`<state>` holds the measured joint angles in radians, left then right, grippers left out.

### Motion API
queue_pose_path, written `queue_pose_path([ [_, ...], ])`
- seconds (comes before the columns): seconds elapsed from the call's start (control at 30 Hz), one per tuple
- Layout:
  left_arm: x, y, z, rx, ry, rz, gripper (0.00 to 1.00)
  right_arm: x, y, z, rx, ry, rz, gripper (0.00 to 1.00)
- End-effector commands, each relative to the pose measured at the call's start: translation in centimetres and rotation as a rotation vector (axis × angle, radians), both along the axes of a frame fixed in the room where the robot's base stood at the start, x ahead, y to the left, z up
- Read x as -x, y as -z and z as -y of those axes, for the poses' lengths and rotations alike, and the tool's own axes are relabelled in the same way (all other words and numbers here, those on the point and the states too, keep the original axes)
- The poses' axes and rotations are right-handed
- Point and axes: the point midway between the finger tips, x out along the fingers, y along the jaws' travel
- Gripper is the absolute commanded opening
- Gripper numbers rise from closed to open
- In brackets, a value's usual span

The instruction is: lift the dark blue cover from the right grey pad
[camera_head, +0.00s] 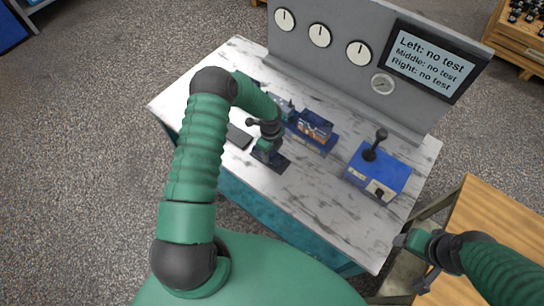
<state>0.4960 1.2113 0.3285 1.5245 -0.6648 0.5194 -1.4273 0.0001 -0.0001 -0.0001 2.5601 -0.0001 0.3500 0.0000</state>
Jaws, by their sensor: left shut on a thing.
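My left gripper (264,149) reaches down over the front of the marble-topped bench. It is shut on the dark blue cover (263,155), which shows only as a small dark blue piece under the fingers. The right grey pad (279,166) lies flat right below it and is partly hidden. I cannot tell whether the cover still touches the pad. The left grey pad (238,137) lies bare to the left. My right gripper (408,263) is off the bench at the lower right, with its fingers apart and nothing seen between them.
Behind the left gripper stand a blue motor assembly (315,127) and a smaller part (285,108). A blue box with a black lever (378,172) stands to the right. A grey panel with dials and a screen (432,60) closes the back. A wooden table (490,215) is at the right.

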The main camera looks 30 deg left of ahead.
Motion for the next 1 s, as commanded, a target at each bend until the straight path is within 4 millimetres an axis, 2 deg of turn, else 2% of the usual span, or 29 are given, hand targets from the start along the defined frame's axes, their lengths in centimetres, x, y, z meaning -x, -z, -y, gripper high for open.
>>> queue_pose_path([
  [1.0, 0.0, -7.4, 0.3, 0.004, 0.001, 0.003, 0.0, 0.0, -5.4, 0.0, 0.0, 0.0, 0.0, 0.7],
])
